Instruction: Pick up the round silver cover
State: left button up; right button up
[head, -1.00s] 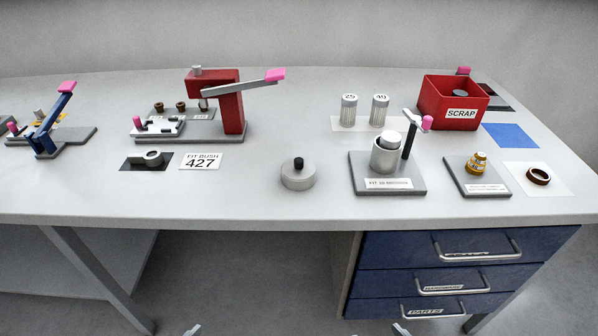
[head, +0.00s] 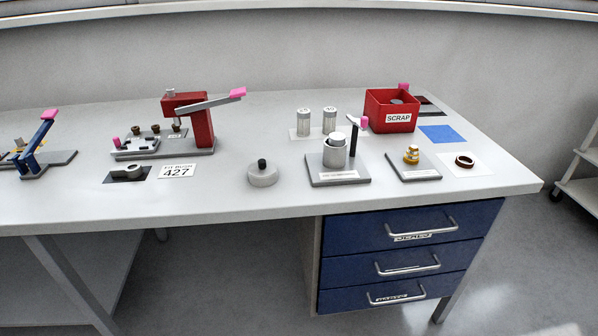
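The round silver cover (head: 263,176) is a low grey disc with a black knob on top. It sits flat on the bench top near the front edge, left of the grey fixture plate that carries a silver cylinder (head: 335,153). Nothing touches it. Neither of my grippers shows in the head view now.
The white bench (head: 223,203) has free room around the cover. A red press (head: 201,127) with a pink-tipped lever stands at the back left. A red SCRAP box (head: 390,112) stands at the back right. Blue drawers (head: 410,228) with protruding handles sit below the bench.

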aim_at(263, 173)
jog(key=z, duration=0.9)
jog(key=i, duration=0.65)
jog(key=u, duration=0.05)
